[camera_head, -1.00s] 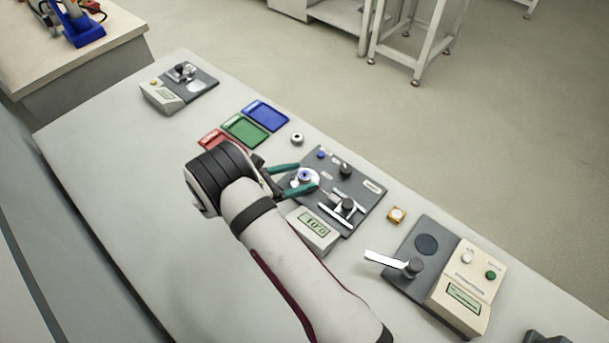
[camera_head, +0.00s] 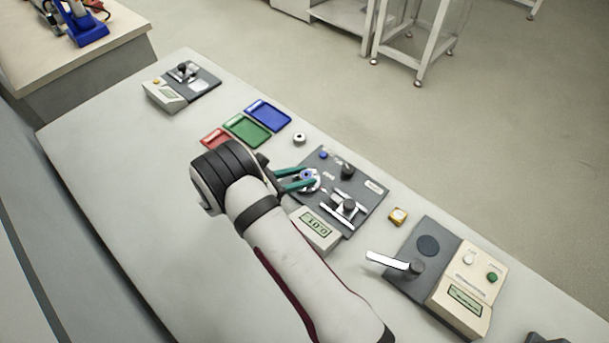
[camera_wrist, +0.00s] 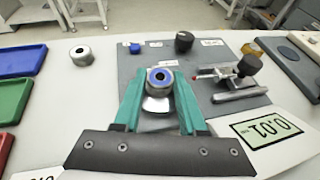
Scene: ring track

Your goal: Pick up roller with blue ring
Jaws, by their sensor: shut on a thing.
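The roller with the blue ring (camera_wrist: 159,78) is a short silver cylinder with a blue ring on its top. It stands upright between the teal fingertips of my gripper (camera_wrist: 159,92) in the wrist view. The fingers are shut on it from both sides. In the head view the roller (camera_head: 306,175) is small, between the fingertips of my gripper (camera_head: 304,178). A pale round plate (camera_wrist: 156,104) of the dark grey station shows just below the roller. I cannot tell whether the roller touches it.
Another silver roller (camera_head: 299,138) stands on the table near the blue tray (camera_head: 268,115), green tray (camera_head: 246,130) and red tray (camera_head: 214,138). A clamp (camera_head: 346,205) and a display box (camera_head: 314,230) sit beside my gripper. A yellow block (camera_head: 398,215) lies right of the station.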

